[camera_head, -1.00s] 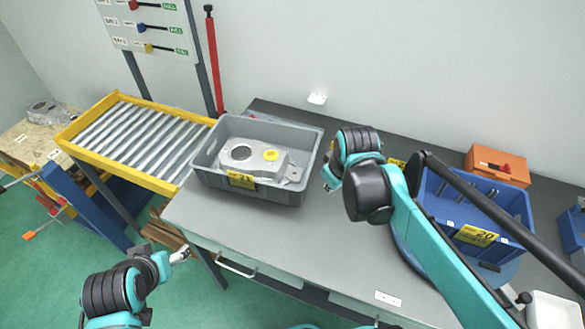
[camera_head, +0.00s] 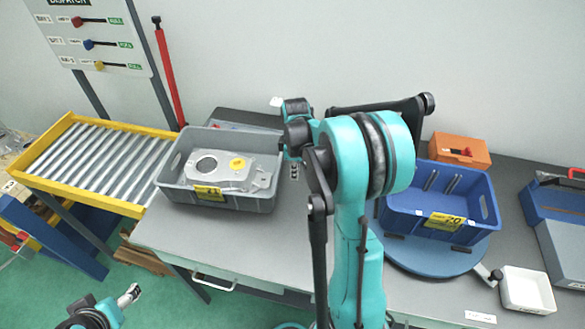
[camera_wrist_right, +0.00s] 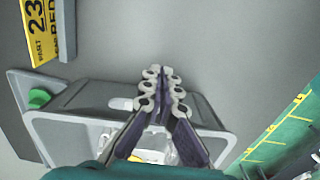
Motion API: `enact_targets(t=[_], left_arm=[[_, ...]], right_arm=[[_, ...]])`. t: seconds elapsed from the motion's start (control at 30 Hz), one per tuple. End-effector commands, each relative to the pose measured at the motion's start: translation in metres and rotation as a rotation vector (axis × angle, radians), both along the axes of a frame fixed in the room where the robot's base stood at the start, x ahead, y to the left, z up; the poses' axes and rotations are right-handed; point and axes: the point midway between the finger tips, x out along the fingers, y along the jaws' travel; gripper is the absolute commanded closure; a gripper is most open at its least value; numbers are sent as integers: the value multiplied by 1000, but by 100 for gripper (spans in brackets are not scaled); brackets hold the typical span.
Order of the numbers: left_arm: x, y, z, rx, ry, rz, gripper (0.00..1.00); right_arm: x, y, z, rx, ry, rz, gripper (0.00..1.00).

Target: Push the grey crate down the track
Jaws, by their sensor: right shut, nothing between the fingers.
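The grey crate (camera_head: 236,201) sits upright on the left end of the grey worktable, with a yellow label on its front. A silver casting (camera_head: 226,176) with a yellow disc lies inside it. The roller track (camera_head: 95,164), with a yellow frame, adjoins the table just left of the crate. My right gripper (camera_head: 294,172) hangs close beside the crate's right end; I cannot tell whether it touches. It is shut and empty, and its closed fingers fill the middle of the right wrist view (camera_wrist_right: 161,90). My left gripper (camera_head: 129,295) is low, in front of the table, too small to read.
A blue crate (camera_head: 397,220) stands on a round blue plate (camera_head: 437,263) to the right. An orange box (camera_head: 460,149) is behind it. A white tray (camera_head: 527,291) lies at the front right. A sign board (camera_head: 95,30) and red post (camera_head: 170,75) stand behind the track.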

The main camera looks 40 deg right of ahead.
Motion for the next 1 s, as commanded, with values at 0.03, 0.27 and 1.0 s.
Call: enact_targets(t=[0.03,0.27,1.0], left_arm=[[0,0,-7,0,0,0,31],[0,0,-18,0,0,0,31],[0,0,-22,0,0,0,31]], right_arm=[[1,0,-15,0,0,0,100],[11,11,-42,0,-1,5,100],[37,34,-40,0,-1,3,100]])
